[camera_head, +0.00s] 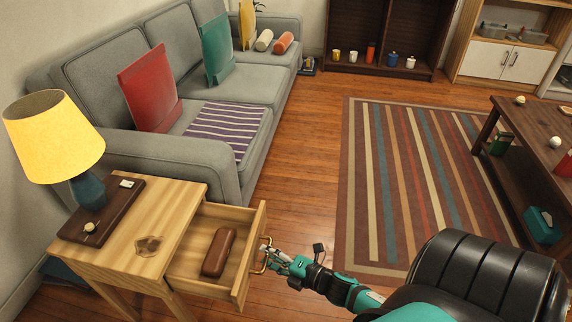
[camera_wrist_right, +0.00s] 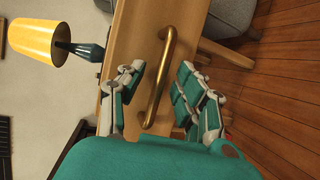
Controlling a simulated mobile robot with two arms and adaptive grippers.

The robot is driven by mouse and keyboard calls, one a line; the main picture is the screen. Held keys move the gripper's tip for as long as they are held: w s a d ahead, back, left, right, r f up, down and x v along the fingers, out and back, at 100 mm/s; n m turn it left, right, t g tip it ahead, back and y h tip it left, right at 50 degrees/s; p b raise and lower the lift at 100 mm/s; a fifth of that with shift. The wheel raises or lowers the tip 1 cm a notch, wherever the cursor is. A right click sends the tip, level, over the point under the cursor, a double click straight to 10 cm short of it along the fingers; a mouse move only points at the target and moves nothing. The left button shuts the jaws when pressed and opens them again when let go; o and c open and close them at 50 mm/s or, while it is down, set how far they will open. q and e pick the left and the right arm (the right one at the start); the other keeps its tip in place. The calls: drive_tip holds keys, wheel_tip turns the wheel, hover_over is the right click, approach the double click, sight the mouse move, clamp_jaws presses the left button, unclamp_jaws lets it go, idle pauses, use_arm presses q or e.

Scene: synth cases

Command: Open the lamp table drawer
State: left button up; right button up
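The lamp table (camera_head: 180,200) is light wood and stands at the lower left of the head view. Its drawer (camera_head: 251,225) is pulled well out to the right, with a dark brown oblong case (camera_head: 219,252) lying inside. A brass bar handle (camera_head: 262,256) is on the drawer front; it also shows in the right wrist view (camera_wrist_right: 160,80). My right gripper (camera_head: 270,251) is at the handle. In the right wrist view, its teal and grey fingers (camera_wrist_right: 161,72) are apart on either side of the handle, with gaps visible. My left gripper is not in view.
A yellow-shaded lamp (camera_head: 55,135) and a dark board (camera_head: 100,222) with small items are on the tabletop. A grey sofa (camera_head: 185,160) stands behind the table. Bare wooden floor and a striped rug (camera_head: 400,180) lie to the right, before a dark low table (camera_head: 535,135).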

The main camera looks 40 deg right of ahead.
drive_tip(key=v, duration=1)
drive_tip(key=shift+s+d, duration=0.2)
drive_tip(key=shift+s, duration=0.15)
